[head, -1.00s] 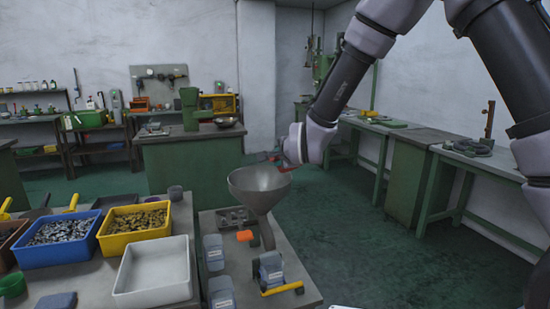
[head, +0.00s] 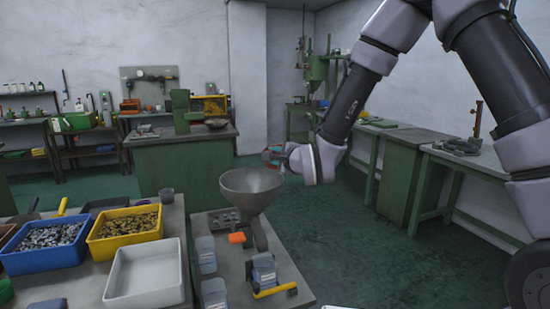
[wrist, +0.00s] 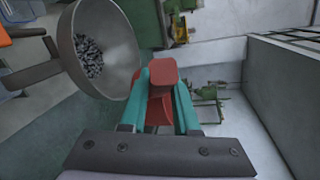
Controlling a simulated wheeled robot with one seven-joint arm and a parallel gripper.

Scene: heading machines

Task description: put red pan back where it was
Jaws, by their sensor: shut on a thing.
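My gripper (wrist: 158,105) has teal fingers and is shut on a red piece (wrist: 163,72), which I take to be part of the red pan. Only a blocky red end and a narrower red part below it show; the rest is hidden by the fingers. In the head view my gripper (head: 272,156) is small, in the air just right of and above the grey funnel (head: 250,195), with a little red at its tip. In the wrist view the funnel (wrist: 118,35) lies left of the gripper, apart from it, with grey metal pieces inside.
Blue (head: 50,262), yellow (head: 97,251) and white (head: 112,290) bins stand on the left table; the white one is empty. A green bench (head: 185,170) stands behind. The floor to the right is open.

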